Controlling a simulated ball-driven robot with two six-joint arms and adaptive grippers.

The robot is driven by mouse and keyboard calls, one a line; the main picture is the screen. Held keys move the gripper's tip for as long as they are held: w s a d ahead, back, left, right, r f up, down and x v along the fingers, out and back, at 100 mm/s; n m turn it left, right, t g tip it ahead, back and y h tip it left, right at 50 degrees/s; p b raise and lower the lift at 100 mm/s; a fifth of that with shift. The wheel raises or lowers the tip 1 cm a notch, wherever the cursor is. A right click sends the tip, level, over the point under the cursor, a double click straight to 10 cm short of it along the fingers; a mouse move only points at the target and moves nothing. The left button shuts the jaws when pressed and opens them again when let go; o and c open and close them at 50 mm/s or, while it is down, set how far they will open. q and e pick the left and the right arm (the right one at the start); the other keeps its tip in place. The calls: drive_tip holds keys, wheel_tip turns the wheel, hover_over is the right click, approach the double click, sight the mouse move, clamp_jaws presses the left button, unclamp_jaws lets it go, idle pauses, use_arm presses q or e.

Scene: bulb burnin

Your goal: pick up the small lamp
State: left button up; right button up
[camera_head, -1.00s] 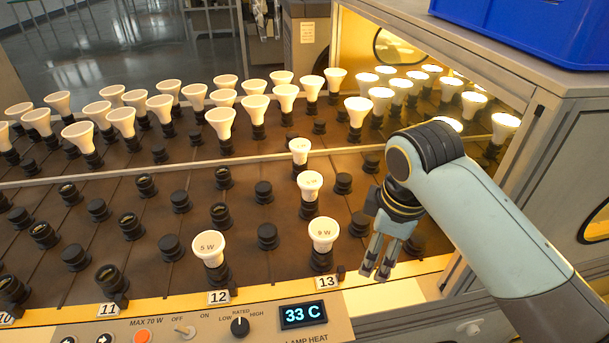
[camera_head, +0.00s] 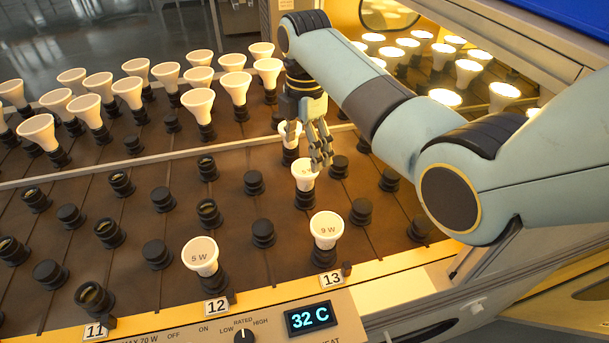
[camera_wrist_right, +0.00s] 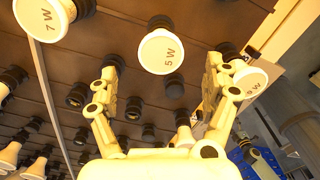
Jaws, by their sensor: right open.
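Small white lamps stand in the column of sockets behind the number 13 plate. A 9 W lamp (camera_head: 326,229) is at the front, a smaller lamp (camera_head: 303,177) is in the middle, and another (camera_head: 289,139) is farther back, partly hidden by my gripper. My right gripper (camera_head: 320,158) is open, over the middle and back lamps. In the right wrist view, the 5 W lamp (camera_wrist_right: 160,52) shows ahead, between the directions of the two open fingers. The 9 W lamp (camera_wrist_right: 246,79) is beside the right finger and the 7 W lamp (camera_wrist_right: 40,19) is at upper left. My left gripper is out of view.
Many dark empty sockets surround the lamps. Larger lamps (camera_head: 198,103) fill the back rows, and lit lamps stand under the hood at right. A control panel reads 32 C (camera_head: 310,317).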

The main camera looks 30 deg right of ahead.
sight(306, 166)
wheel_tip(306, 166, down, 6)
drive_tip(key=shift+d+f, duration=0.1)
drive_tip(key=shift+d, duration=0.05)
drive_tip(key=shift+s, duration=0.1)
drive_tip(key=shift+c, duration=0.2)
drive_tip(key=c, duration=1.2)
drive_tip(key=shift+r, duration=0.2)
